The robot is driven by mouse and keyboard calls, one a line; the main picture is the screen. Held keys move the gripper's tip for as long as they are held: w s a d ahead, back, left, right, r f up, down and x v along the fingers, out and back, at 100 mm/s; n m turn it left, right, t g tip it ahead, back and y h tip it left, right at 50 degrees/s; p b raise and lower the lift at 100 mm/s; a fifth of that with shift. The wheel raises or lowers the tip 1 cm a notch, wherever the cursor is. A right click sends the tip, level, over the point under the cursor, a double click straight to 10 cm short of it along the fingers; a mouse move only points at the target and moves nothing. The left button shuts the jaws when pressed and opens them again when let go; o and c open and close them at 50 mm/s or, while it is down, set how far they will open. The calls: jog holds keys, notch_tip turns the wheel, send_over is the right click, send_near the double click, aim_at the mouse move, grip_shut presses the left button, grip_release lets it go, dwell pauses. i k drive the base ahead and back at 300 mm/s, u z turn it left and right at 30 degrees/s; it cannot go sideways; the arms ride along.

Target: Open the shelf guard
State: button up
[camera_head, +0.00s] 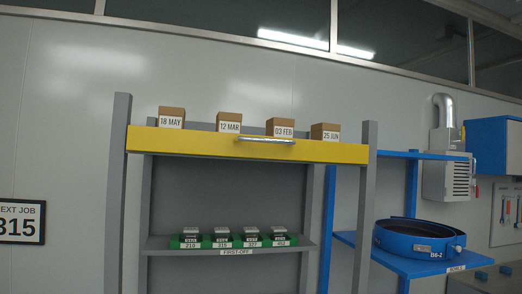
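The shelf guard (200,143) is a yellow bar across the front of the top level of a grey shelf rack (116,200). A silver handle (265,139) sits on its face near the upper edge, right of the middle. Brown boxes labelled 18 MAY (171,117), 12 MAR (229,122), 03 FEB (280,127) and 25 JUN (325,132) stand behind the guard, their lower parts at its top edge. My gripper is not in view, and nothing touches the handle.
Below, a grey shelf marked FIRST-OFF (237,252) holds several green-based items (221,239). To the right, a blue shelf (425,266) carries a round blue item (418,240). A grey wall unit (447,165) and a blue cabinet (494,147) are farther right.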

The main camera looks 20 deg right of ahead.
aim_at(139, 138)
jog(key=u, duration=0.15)
jog(key=i, duration=1.15)
jog(key=u, duration=0.3)
